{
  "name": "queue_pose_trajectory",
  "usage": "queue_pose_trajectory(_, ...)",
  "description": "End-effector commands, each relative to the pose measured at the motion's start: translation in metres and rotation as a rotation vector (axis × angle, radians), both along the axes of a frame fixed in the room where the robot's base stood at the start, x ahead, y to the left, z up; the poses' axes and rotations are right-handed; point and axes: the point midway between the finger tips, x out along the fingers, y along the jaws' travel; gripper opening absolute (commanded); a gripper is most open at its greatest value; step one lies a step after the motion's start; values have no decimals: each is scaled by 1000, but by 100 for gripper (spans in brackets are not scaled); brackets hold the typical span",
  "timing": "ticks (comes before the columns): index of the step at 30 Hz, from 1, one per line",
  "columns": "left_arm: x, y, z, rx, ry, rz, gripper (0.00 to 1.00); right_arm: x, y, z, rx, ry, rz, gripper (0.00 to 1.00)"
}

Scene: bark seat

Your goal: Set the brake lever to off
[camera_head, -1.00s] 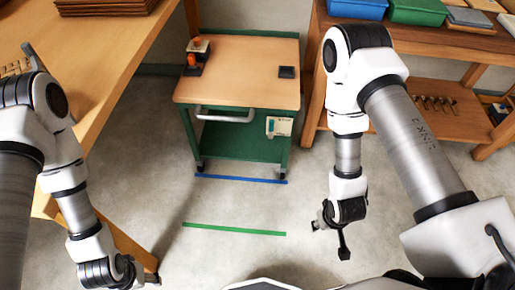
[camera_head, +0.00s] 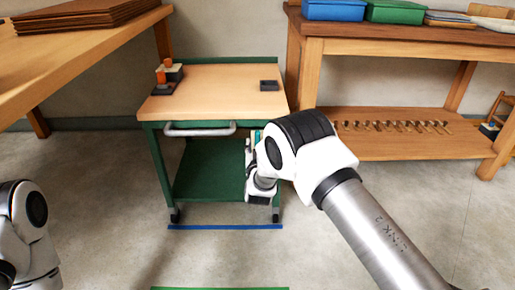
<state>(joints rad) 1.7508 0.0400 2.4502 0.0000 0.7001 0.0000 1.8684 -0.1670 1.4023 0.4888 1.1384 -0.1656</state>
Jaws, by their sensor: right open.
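The green cart with a wooden top (camera_head: 215,85) stands ahead of me, with a grey push handle (camera_head: 200,130) on its front. A small panel (camera_head: 257,137) at the cart's right front is mostly hidden behind my right arm. I cannot make out a brake lever or its setting. My right gripper (camera_head: 258,195) is low in front of the cart's right front leg, below the panel. It is open and seen small, partly covered by its own wrist. I cannot tell whether it touches the cart. Only part of my left arm shows at the left edge.
A wooden table (camera_head: 80,50) is at left, and a workbench with bins (camera_head: 400,32) at right.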

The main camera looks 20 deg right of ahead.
Motion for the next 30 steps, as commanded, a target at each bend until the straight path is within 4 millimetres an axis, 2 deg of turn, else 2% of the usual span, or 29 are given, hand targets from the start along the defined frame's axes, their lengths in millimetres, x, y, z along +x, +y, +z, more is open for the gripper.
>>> queue_pose_trajectory(1, 0, 0, -9, 0, 0, 0, 67, 9, -4, -4, 1, -2, -2, 47)
queue_pose_trajectory(6, 0, 0, -15, 0, 1, 0, 67, 27, -8, -2, 0, 0, 0, 47)
queue_pose_trajectory(13, 0, 0, -14, 0, 1, 0, 67, 29, -9, -1, 0, 3, 1, 47)
queue_pose_trajectory(14, 0, 0, -14, 0, 1, 0, 67, 29, -9, -1, 0, 3, 1, 40)
queue_pose_trajectory(15, 0, 0, -14, 0, 1, 0, 67, 29, -9, -1, 0, 3, 1, 26)
queue_pose_trajectory(17, 0, 0, -14, 0, 1, 0, 67, 29, -9, -1, 0, 3, 1, 4)
queue_pose_trajectory(18, 0, 0, -14, 0, 1, 0, 67, 29, -9, -1, 0, 3, 1, 0)
queue_pose_trajectory(30, 0, 0, -12, 0, 1, 0, 67, 28, -11, 0, 23, -3, 1, 0)
